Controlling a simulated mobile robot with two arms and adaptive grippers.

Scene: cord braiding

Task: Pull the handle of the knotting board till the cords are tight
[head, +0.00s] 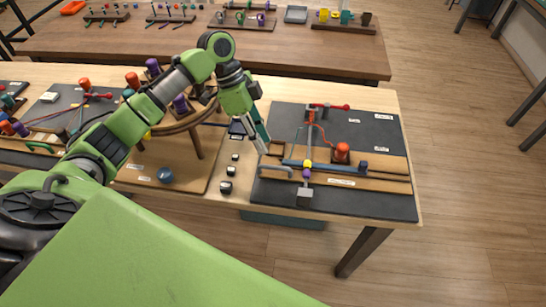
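The knotting board (385,130) is a dark board on the right of the wooden table in the head view. A red cord (323,127) runs on it near an upright grey bar. A blue bar (325,167) crosses it, with a yellow piece (308,161) at the crossing. A grey curved handle (275,168) lies at the board's left side. My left gripper (262,143) points down above the board's left edge, a little above the grey handle in the picture. I see nothing between its fingers, and their opening is too small to judge. My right gripper is out of view.
An orange-red knob (341,151) stands on the board, and a grey block (304,197) hangs at its front. Small dark blocks (227,187) lie left of the board. A round wooden stand (190,121) is beside my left arm. Another table (150,42) is behind.

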